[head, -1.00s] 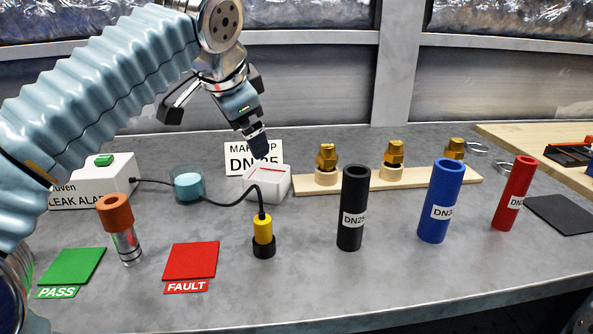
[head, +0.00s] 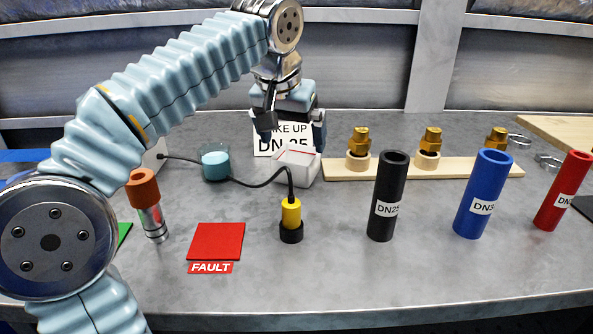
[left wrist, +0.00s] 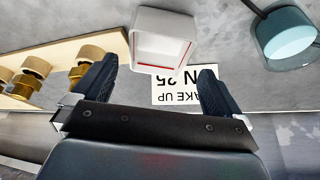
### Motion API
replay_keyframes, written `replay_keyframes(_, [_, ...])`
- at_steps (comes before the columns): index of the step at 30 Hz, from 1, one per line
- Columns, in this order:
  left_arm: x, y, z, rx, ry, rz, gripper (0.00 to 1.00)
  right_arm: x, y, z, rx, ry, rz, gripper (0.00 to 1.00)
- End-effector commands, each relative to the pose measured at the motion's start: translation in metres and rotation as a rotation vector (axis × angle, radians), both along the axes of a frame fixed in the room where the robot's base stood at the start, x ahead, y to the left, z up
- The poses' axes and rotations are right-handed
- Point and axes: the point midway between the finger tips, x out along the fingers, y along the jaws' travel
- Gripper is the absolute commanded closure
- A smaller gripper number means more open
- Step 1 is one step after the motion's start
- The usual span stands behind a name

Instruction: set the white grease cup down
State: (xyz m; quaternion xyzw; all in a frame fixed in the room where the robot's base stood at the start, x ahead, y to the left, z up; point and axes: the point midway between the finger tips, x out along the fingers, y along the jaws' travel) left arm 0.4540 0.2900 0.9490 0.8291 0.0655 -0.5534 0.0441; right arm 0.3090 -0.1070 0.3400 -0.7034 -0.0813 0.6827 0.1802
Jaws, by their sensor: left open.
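A white square cup (head: 297,167) with a thin red line inside stands upright on the grey bench, in front of the "MAKE UP DN 25" sign (head: 270,143). In the left wrist view the white cup (left wrist: 160,42) shows its open hollow, beyond the fingertips. My left gripper (head: 292,133) is above and slightly behind the cup, pointing down. Its two dark fingers (left wrist: 156,88) are wide apart with nothing between them, and they look clear of the cup. My right gripper is not in view.
A glass cup with teal contents (head: 215,162) stands left of the white cup. A black cable curves close by to a yellow plug (head: 291,215). A wooden strip with brass fittings (head: 405,168) lies right. Black (head: 387,195), blue and red tubes stand in front.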

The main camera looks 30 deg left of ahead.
Motion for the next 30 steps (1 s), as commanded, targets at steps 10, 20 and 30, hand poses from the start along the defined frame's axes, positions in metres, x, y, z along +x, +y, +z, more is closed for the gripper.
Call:
replay_keyframes(10, [0.014,0.001,-0.041,0.0,0.001,0.001,0.0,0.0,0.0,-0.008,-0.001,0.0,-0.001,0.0])
replay_keyframes(20, [0.015,0.001,-0.041,0.0,0.001,0.0,0.21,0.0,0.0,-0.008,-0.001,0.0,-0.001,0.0])
replay_keyframes(30, [0.014,0.001,-0.041,0.0,0.002,0.0,0.53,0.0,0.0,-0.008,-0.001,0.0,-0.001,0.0])
